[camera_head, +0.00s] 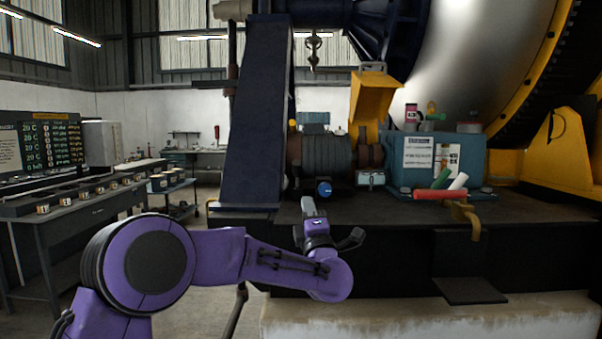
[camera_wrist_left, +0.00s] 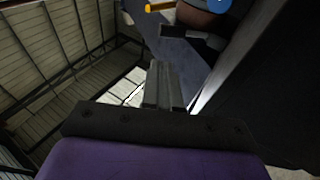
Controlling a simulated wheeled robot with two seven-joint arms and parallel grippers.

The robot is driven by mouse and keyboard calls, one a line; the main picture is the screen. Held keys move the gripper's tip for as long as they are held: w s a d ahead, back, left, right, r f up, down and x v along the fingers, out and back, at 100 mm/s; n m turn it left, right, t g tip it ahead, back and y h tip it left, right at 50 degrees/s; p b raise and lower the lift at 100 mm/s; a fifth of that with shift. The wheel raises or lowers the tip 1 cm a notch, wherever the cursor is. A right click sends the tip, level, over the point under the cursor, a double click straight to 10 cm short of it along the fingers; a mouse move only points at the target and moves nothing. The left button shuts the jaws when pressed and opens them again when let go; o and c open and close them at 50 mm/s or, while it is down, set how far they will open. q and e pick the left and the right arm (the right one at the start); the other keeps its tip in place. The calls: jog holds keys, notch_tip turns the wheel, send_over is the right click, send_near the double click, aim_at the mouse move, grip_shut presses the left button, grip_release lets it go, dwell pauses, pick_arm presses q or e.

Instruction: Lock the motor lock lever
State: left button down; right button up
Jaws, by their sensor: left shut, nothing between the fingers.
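The motor (camera_head: 327,155) is a dark ribbed cylinder on the black machine deck. A blue round knob (camera_head: 324,189) sits at the motor's front foot, and a blue round part also shows at the top of the left wrist view (camera_wrist_left: 216,4). I cannot tell which part is the motor lock lever. My left gripper (camera_head: 308,206) points up at the deck's front edge, below and a little left of the blue knob and apart from it. Its fingers (camera_wrist_left: 164,84) are together and empty in the left wrist view. My right gripper is in neither view.
A blue gearbox (camera_head: 405,180) stands right of the motor, with a red cylinder (camera_head: 440,194) before it. A yellow bracket (camera_head: 465,213) hangs over the deck's front edge. A dark blue post (camera_head: 252,120) rises left of the motor. A control desk (camera_head: 60,207) stands far left.

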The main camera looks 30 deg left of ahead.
pick_arm(q)
jog(key=shift+s+d, duration=0.1)
jog(key=p, duration=0.7)
send_near(297, 165)
jog(key=x, duration=0.6)
jog(key=shift+r, duration=0.2)
jog(key=shift+w+a, duration=0.25)
jog(key=shift+r, duration=0.1)
